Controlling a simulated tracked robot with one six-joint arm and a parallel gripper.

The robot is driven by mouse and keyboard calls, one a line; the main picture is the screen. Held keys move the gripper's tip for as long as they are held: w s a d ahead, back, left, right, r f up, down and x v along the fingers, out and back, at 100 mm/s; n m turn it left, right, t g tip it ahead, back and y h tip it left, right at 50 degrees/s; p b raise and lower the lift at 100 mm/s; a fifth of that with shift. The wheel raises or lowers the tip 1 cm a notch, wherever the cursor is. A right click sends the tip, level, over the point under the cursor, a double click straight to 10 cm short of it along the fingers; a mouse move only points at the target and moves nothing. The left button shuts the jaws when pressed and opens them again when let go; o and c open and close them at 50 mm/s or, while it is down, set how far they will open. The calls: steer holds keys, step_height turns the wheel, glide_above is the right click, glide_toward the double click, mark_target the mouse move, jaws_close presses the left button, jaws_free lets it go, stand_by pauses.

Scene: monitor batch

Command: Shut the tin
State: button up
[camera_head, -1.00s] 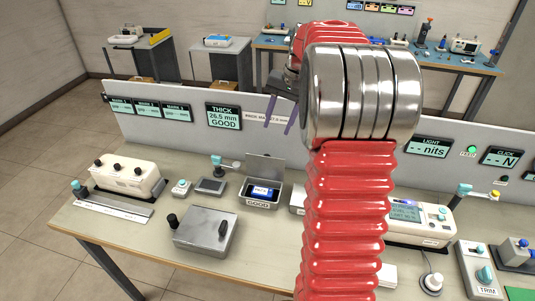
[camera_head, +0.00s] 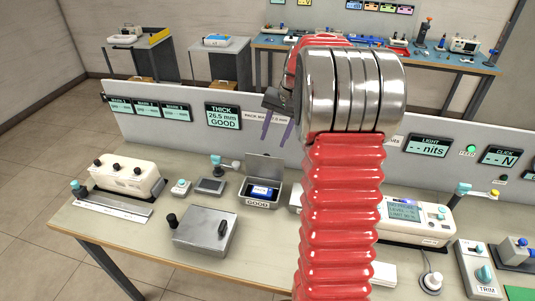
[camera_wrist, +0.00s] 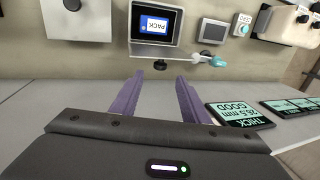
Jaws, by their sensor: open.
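The tin (camera_head: 258,204) labelled GOOD stands on the bench with its lid (camera_head: 265,169) raised upright at the back. A blue-and-white pack (camera_head: 262,191) lies inside it. In the wrist view the tin (camera_wrist: 133,27) is at the top, with the pack (camera_wrist: 154,24) in it and the lid (camera_wrist: 160,50) nearly edge-on toward me. My gripper (camera_head: 275,137) is open and empty, above and behind the raised lid, apart from it. Its two purple fingers (camera_wrist: 162,92) show spread in the wrist view.
A grey panel (camera_head: 165,139) with displays runs behind the tin. A turquoise-tipped device (camera_head: 217,162) and small screen (camera_head: 210,186) stand left of the tin. A grey metal box (camera_head: 205,231) with black knobs is in front. My red arm hides bench space to the right.

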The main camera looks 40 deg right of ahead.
mark_target(267, 155)
steer(key=x, duration=0.8)
steer(key=shift+f, duration=0.15)
steer(key=shift+c, duration=0.6)
jaws_close()
steer(key=shift+a, duration=0.1)
